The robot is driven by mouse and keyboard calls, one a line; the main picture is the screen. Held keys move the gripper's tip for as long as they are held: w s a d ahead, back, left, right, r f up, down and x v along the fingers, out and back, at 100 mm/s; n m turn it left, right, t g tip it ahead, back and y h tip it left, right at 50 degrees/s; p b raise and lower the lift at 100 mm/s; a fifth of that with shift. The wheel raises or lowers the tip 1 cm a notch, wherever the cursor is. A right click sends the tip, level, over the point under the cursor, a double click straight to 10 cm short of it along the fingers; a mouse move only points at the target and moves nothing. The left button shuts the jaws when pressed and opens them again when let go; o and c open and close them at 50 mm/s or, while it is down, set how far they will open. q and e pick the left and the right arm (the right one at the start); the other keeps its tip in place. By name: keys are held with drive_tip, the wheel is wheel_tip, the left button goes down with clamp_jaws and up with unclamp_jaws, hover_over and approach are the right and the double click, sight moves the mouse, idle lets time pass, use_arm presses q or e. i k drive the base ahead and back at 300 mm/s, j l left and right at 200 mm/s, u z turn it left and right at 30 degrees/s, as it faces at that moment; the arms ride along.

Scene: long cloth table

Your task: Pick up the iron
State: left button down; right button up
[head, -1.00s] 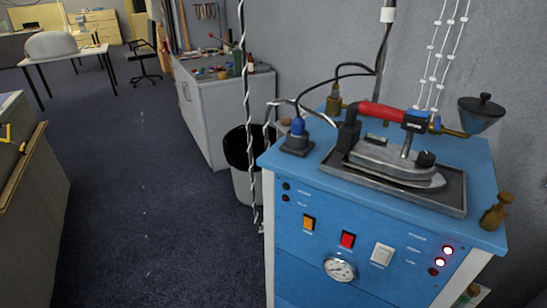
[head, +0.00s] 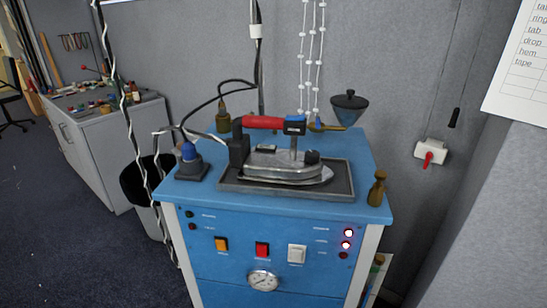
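The iron (head: 285,165) has a silver soleplate body, a red handle and a black rear block. It rests flat in a dark grey tray (head: 343,178) on top of a blue steam cabinet (head: 215,206), near the middle of the head view. A black cable and hose run from its rear, up and to the left. Neither of my grippers shows in the head view, and nothing touches the iron.
A blue-topped plug fitting (head: 189,163) stands left of the tray, a brass bottle (head: 377,188) at the right corner and a funnel (head: 349,108) behind. A black bin (head: 150,185), hanging cords and a cluttered workbench (head: 97,150) are at left. Grey walls close the back and right.

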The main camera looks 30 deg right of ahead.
sight(266, 165)
drive_tip(key=u, duration=2.15)
drive_tip(key=z, duration=3.05)
drive_tip(key=i+j+z, duration=0.15)
drive_tip(key=j+z, duration=0.3)
drive_tip(key=i+j+z, duration=0.1)
drive_tip(key=j+z, duration=1.25)
